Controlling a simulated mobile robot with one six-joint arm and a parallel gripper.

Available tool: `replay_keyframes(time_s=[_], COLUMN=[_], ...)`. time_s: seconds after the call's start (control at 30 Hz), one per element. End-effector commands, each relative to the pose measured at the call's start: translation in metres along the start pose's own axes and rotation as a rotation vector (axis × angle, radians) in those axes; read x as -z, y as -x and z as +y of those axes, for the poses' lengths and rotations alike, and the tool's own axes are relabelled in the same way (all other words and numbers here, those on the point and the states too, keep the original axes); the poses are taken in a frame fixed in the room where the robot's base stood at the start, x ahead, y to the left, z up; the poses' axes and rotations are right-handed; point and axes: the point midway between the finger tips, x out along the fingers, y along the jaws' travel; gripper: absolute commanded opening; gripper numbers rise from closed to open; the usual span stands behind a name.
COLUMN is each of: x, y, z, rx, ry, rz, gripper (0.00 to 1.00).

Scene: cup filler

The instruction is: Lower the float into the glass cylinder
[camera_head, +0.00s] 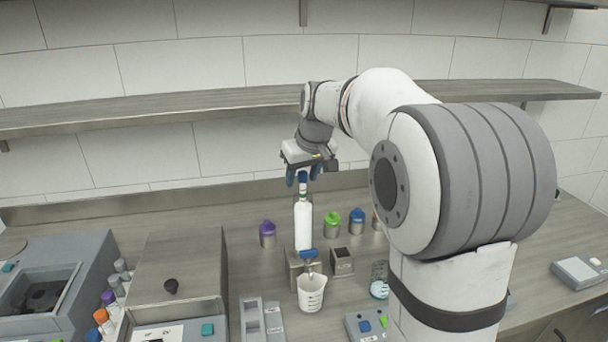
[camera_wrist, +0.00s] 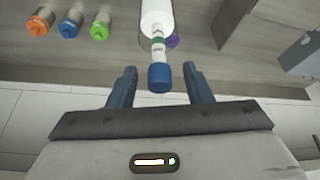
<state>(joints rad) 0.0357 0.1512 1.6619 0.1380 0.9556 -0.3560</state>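The tall cylinder (camera_head: 303,226) looks white and stands upright on a metal block at the back of the bench. The float's narrow stem, with a green band, rises from the cylinder's top and ends in a blue cap (camera_wrist: 160,77). The stem's lower part is hidden in the cylinder. My gripper (camera_wrist: 160,69) is open, with one blue finger on each side of the cap and a visible gap on both sides. In the head view my gripper (camera_head: 303,178) is right at the top of the float.
A beaker (camera_head: 311,293) stands in front of the block, under a blue-handled tap (camera_head: 309,254). Purple (camera_head: 267,234), green (camera_head: 332,223) and blue-lidded (camera_head: 357,221) jars stand nearby. A shelf (camera_head: 200,104) runs along the wall behind the arm. A metal box (camera_head: 180,262) is at left.

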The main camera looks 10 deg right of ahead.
Motion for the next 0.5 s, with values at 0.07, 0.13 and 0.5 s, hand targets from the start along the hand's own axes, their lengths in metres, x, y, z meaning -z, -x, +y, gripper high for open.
replay_keyframes(time_s=[0.07, 0.13, 0.5], x=[0.000, 0.000, 0.001], y=[0.000, 0.000, 0.040], z=[0.000, 0.000, 0.000], rx=[0.000, 0.000, -0.002], ry=[0.000, 0.000, 0.000], rz=[0.000, 0.000, 0.005], gripper=[0.46, 0.46, 0.46])
